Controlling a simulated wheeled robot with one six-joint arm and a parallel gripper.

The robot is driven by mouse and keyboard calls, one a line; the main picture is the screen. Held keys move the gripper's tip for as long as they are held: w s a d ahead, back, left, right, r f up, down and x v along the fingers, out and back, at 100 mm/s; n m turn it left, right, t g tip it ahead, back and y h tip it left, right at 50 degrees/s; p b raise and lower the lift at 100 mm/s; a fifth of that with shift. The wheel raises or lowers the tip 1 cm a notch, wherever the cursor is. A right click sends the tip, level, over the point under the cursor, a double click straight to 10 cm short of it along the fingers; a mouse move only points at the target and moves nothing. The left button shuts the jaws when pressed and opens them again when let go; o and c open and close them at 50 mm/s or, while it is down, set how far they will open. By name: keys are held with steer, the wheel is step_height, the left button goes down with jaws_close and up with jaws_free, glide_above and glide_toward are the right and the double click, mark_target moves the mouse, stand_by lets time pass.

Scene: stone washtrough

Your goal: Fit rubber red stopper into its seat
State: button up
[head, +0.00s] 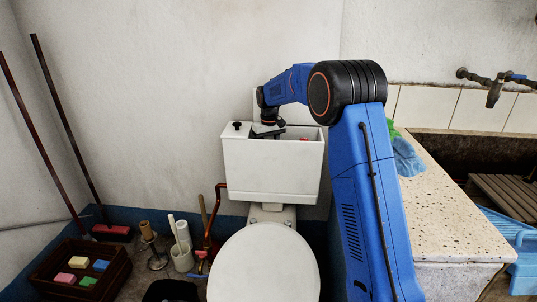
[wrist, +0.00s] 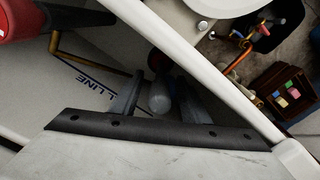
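My gripper (wrist: 161,84) reaches down into the open white cistern (head: 272,170); its fingers are hidden in the head view. In the wrist view, the two grey fingers stand on either side of a grey rounded stem (wrist: 160,98). A dark red piece (wrist: 157,61), which looks like the red stopper, shows in shadow beyond the fingertips. I cannot tell whether the fingers touch the stem. The stopper's seat is not visible. A larger red body with a black end (wrist: 35,18) lies at the upper left, near a brass rod (wrist: 90,61).
The cistern's white rim (wrist: 215,78) runs close beside my gripper. The toilet lid (head: 264,265) is below. On the left floor are a dark crate (head: 118,277) with coloured blocks and several tools. A speckled stone trough edge (head: 450,225) stands at the right.

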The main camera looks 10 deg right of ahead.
steer(key=shift+s+a+f, duration=0.1)
steer(key=shift+s+f, duration=0.05)
steer(key=shift+f, duration=0.35)
steer(key=shift+s+a+f, duration=0.1)
steer(key=shift+s+f, duration=0.05)
steer(key=shift+f, duration=0.3)
steer(key=shift+r, duration=0.2)
step_height(320, 180, up, 19)
steer(key=shift+w+d, duration=0.15)
steer(key=shift+d, duration=0.15)
steer(key=shift+f, duration=0.1)
